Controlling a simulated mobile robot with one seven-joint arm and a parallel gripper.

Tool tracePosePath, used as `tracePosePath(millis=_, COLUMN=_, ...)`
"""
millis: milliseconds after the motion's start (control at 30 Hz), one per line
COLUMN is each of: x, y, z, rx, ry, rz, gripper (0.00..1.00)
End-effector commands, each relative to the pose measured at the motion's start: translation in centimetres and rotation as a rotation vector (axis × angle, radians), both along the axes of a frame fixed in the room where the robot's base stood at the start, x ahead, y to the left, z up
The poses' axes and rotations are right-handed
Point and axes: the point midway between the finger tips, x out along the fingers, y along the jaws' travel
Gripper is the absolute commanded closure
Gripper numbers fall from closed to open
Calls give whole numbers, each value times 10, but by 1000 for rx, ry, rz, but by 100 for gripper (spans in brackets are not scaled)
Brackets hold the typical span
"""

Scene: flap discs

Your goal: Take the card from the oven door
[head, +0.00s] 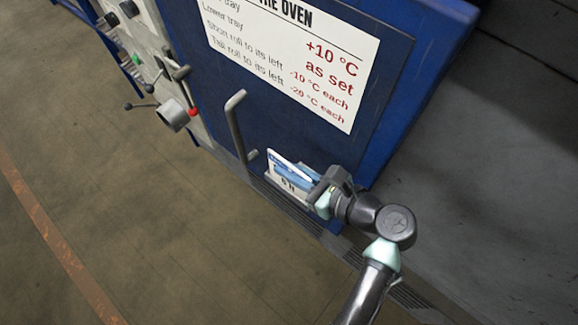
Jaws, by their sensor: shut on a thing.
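The oven door (222,62) is a blue panel, seen tilted from above. A small white and blue card (285,183) with dark print is at the lower part of the door, to the right of the door handle. My gripper (315,188) is shut on the card at its right side. The gripper hides part of the card's right end. I cannot tell whether the card still touches the door.
A grey bar handle (235,125) sticks out from the door, left of the card. A large white sign (290,55) is on the door above. A panel with levers and a red knob (193,112) is at the left. The floor (150,230) in front is clear.

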Motion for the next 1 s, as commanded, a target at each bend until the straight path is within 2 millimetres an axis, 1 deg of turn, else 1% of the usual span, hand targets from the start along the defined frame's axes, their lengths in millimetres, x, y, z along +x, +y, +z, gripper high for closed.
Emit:
tracePosePath(millis=33, x=0, y=0, z=5, rx=1, ry=-1, rz=0, gripper=100)
tracePosePath(millis=200, x=0, y=0, z=17, rx=1, ry=-1, rz=0, gripper=100)
tracePosePath(millis=1000, x=0, y=0, z=68, rx=1, ry=-1, rz=0, gripper=100)
